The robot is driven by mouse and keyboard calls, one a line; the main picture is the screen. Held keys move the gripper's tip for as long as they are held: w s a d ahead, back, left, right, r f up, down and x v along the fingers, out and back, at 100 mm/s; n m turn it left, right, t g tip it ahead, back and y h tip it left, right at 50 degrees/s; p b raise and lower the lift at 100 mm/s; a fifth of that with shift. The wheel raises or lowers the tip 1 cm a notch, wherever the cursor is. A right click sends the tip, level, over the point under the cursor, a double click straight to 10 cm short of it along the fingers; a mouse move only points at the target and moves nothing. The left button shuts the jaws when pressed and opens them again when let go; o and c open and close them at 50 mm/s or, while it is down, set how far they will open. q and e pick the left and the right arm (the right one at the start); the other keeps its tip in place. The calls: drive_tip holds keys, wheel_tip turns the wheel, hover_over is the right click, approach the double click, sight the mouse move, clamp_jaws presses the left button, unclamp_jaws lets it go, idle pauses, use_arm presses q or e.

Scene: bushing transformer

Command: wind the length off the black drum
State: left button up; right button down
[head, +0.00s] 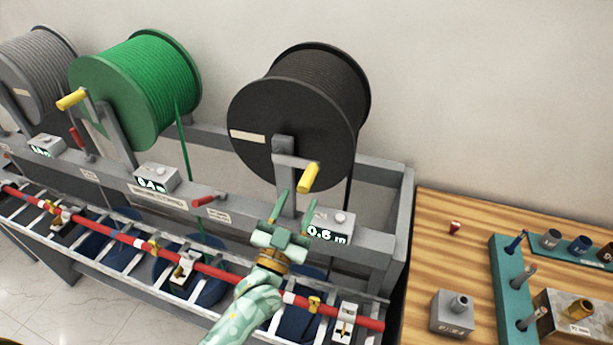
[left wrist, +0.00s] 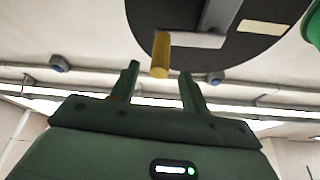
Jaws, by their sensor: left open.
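The black drum (head: 305,110) stands on the right of the rack, wound with dark cable. Its grey crank arm ends in a yellow handle (head: 309,178) on the drum's front. A counter box (head: 328,228) below it reads 0.6 m. A dark length hangs down at the drum's right side. My left gripper (head: 292,208) is open and empty, just below and left of the yellow handle. In the left wrist view the handle (left wrist: 160,55) appears between the fingertips (left wrist: 158,80), seemingly beyond them; contact cannot be told. My right gripper is not in view.
A green drum (head: 140,88) and a grey drum (head: 38,70) stand to the left, with their own counters. A red bar (head: 120,236) with yellow clips runs along the rack's front. A wooden bench (head: 450,270) with fittings stands at the right.

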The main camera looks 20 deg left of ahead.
sight(306, 184)
use_arm(q)
drive_tip(key=x, duration=0.4)
drive_tip(key=shift+w+r+p, duration=0.25)
drive_tip(key=shift+p, duration=0.15)
drive_tip(key=shift+w+r, duration=0.1)
drive_tip(key=shift+w, duration=0.45)
drive_tip(key=shift+s, duration=0.1)
clamp_jaws()
